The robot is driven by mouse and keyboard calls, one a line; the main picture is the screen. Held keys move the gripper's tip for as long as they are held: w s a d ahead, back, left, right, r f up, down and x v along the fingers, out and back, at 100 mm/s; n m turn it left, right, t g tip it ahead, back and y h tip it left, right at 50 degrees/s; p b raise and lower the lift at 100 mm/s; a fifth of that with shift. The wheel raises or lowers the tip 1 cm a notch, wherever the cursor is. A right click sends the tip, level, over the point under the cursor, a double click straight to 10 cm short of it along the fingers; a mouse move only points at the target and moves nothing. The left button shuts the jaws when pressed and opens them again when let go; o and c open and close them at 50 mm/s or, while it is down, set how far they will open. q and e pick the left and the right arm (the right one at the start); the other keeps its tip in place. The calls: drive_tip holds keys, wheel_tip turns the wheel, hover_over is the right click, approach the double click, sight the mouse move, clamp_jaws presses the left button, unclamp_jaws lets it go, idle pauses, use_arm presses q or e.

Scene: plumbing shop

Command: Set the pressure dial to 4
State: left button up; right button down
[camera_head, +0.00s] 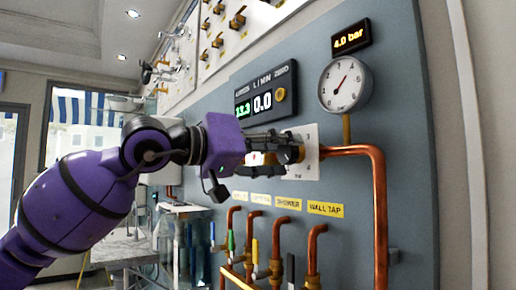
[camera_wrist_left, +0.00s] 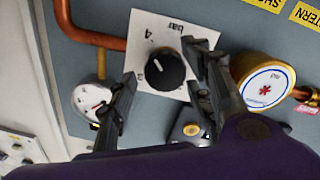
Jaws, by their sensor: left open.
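The pressure dial is a black round knob (camera_wrist_left: 165,70) with a white mark on a white plate (camera_wrist_left: 150,32); the plate shows a "4" and "bar". In the head view the plate (camera_head: 312,168) is on the grey panel, and the knob is mostly hidden by my gripper. My left gripper (camera_head: 291,147) is at the plate. In the wrist view its two fingers (camera_wrist_left: 163,62) are open, one on either side of the knob; I cannot tell whether they touch it. A small display (camera_head: 351,37) reads "4.0 bar". My right gripper is not in view.
A round gauge (camera_head: 345,84) with a red needle is above right of the plate. A flow display (camera_head: 265,95) reads 0.0. A brass fitting with a red star (camera_wrist_left: 267,82) sits close beside the right finger. A copper pipe (camera_head: 378,200) runs right and down; labelled taps are below.

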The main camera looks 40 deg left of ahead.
use_arm(q)
drive_tip(key=v, duration=1.1)
drive_tip(key=shift+s, duration=0.2)
drive_tip(key=shift+a, duration=0.1)
